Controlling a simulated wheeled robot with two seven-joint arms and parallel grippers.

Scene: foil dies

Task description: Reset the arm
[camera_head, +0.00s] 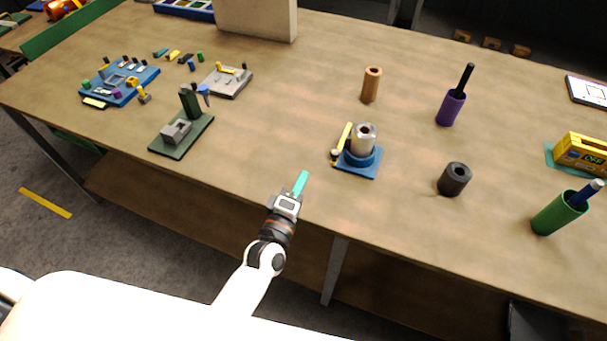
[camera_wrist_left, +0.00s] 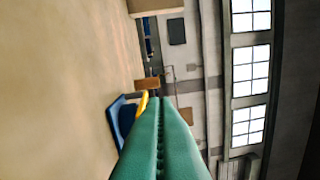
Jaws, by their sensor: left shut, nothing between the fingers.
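My left gripper (camera_head: 301,183) has teal fingers and is at the table's front edge, left of the blue base. In the left wrist view its fingers (camera_wrist_left: 161,105) are pressed together with nothing between them. My right gripper is in neither view. The wooden table (camera_head: 300,120) carries a blue base (camera_head: 366,168) with a silver cylinder (camera_head: 363,138) standing on it and a yellow piece (camera_head: 343,137) beside it. The blue base also shows in the left wrist view (camera_wrist_left: 122,112), apart from the fingers.
A dark green fixture (camera_head: 182,136) and a blue board (camera_head: 120,82) stand at left. A copper cylinder (camera_head: 371,84), a purple holder (camera_head: 450,107), a black cylinder (camera_head: 454,179) and a green cup (camera_head: 558,213) stand at right.

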